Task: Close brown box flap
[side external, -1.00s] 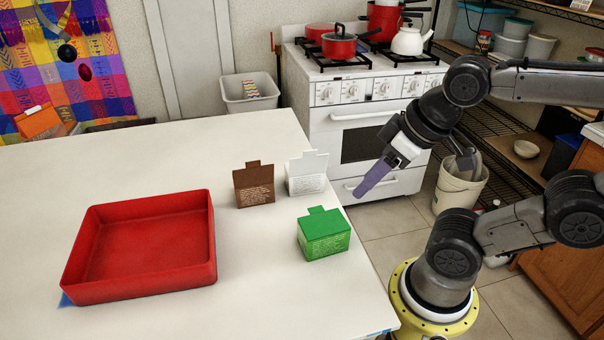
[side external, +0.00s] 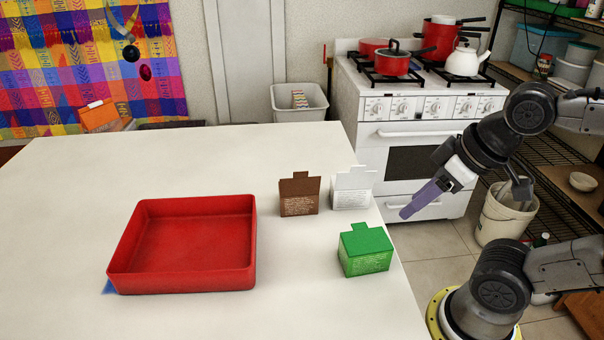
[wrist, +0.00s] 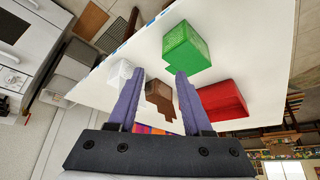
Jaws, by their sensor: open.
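The brown box (side external: 299,203) stands on the white table near its right side, with its flap (side external: 299,182) standing up at the back. In the wrist view the brown box (wrist: 158,92) appears between the fingers, at a distance. My gripper (side external: 408,212) hangs past the table's right edge, to the right of the boxes, pointing down-left and touching nothing. In the wrist view its two purple fingers (wrist: 157,78) are spread apart with nothing between them.
A white box (side external: 350,198) with a raised flap stands just right of the brown one. A green box (side external: 365,262), its top covered, stands in front. A red tray (side external: 250,245) sits to the left. The table's (side external: 90,190) left part is clear.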

